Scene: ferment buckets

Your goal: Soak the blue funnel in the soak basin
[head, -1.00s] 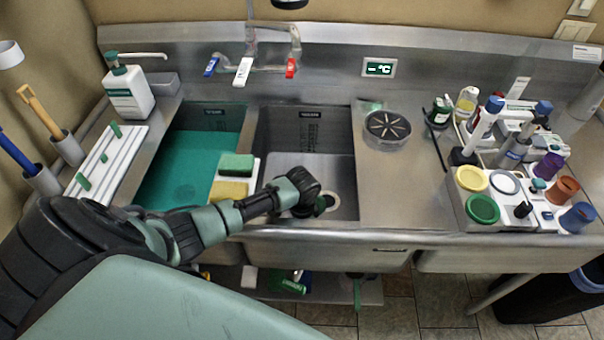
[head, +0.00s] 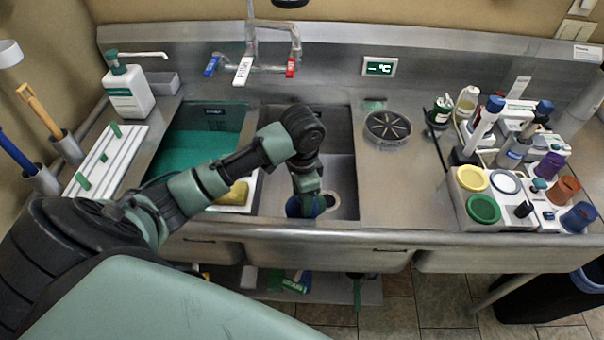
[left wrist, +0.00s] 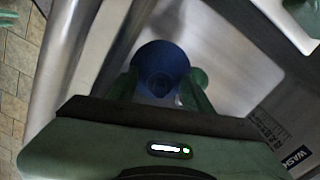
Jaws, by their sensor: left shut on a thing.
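The blue funnel (head: 295,207) is at the front of the grey basin, mostly hidden behind my arm in the head view. In the left wrist view the blue funnel (left wrist: 160,68) sits between the two green fingers. My left gripper (left wrist: 159,92) is shut on it and points down into the basin. The soak basin (head: 180,150), holding teal liquid, is to the left of the grey basin. My arm crosses in front of part of it. My right gripper is not in view.
The grey basin, marked WASH in the wrist view (left wrist: 297,157), has a round drain. A yellow sponge (head: 236,193) lies on a white tray between the basins. Taps (head: 243,70) stand behind.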

